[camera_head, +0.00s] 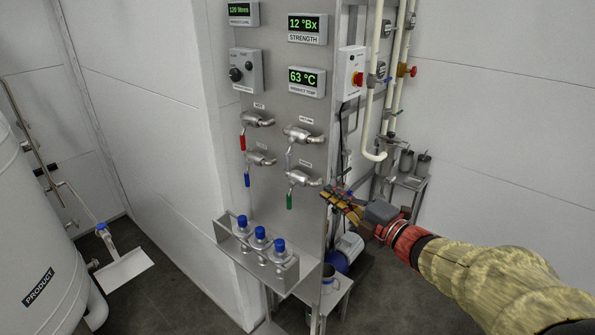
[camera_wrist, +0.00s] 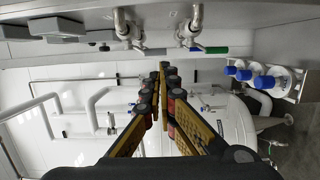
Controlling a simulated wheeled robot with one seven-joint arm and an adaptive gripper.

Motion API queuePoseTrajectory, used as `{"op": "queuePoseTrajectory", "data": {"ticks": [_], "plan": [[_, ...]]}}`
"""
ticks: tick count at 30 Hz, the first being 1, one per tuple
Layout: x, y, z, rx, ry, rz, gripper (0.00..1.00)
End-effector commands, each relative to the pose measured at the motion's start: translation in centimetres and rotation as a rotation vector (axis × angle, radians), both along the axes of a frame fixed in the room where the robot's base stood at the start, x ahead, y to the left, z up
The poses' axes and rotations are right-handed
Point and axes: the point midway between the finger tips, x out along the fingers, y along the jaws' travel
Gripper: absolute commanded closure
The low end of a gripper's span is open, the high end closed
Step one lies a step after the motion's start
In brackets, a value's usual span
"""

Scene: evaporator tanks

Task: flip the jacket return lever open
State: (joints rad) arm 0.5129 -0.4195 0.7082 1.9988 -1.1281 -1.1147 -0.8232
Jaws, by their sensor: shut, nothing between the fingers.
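Four lever valves sit on the steel panel. The upper right valve (camera_head: 303,134), whose small label seems to read return, has a pale lever hanging down. In the wrist view a valve with a grey lever (camera_wrist: 125,27) sits at the top, probably this one. Below it is the green-lever valve (camera_head: 301,179), also in the wrist view (camera_wrist: 190,30). My gripper (camera_head: 335,197) is shut and empty, to the right of the green-lever valve near the panel's right edge. Its fingertips (camera_wrist: 164,70) meet in the wrist view, apart from both valves.
Red-lever (camera_head: 257,120) and blue-lever (camera_head: 260,159) valves are at the left. A rack (camera_head: 228,238) holds blue-capped bottles below. Pipes (camera_head: 390,70) and a stand (camera_head: 412,183) lie beyond the panel's right edge. A product tank (camera_head: 38,230) is at far left.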

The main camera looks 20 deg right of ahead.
Motion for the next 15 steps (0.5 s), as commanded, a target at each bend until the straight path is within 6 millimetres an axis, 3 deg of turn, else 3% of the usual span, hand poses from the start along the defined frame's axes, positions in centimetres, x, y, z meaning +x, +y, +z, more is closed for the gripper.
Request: {"op": "queuePoseTrajectory", "data": {"ticks": [8,15], "plan": [[1.7,0.9,-0.1,0.000,0.001,0.002,1.00],[5.9,2.8,-0.2,0.001,0.002,0.003,1.00]]}}
